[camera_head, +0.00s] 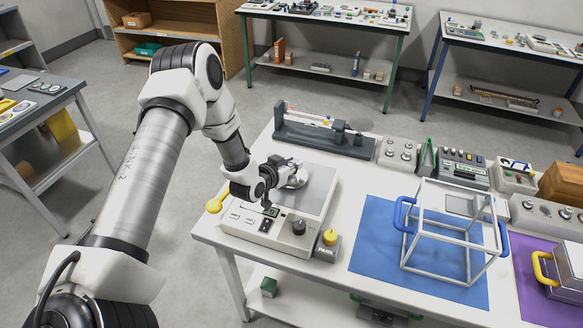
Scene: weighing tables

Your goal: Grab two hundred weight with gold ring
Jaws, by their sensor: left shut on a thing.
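My left gripper (287,171) reaches in from the left over the pale scale (245,238) on the white table. It is shut on a small silvery round piece, which looks like a metal weight (299,179), over the scale's grey plate (322,180). The gripper hides part of the piece. I cannot make out a gold ring or a number on it. Whether it touches the plate is unclear. My right gripper is not in view.
A yellow round-ended piece (216,204) sticks out at the scale's left edge. A grey block with a yellow knob (329,238) stands at its right corner. A white frame with blue handles (437,268) stands on a blue mat (375,250). Instruments (461,168) line the back.

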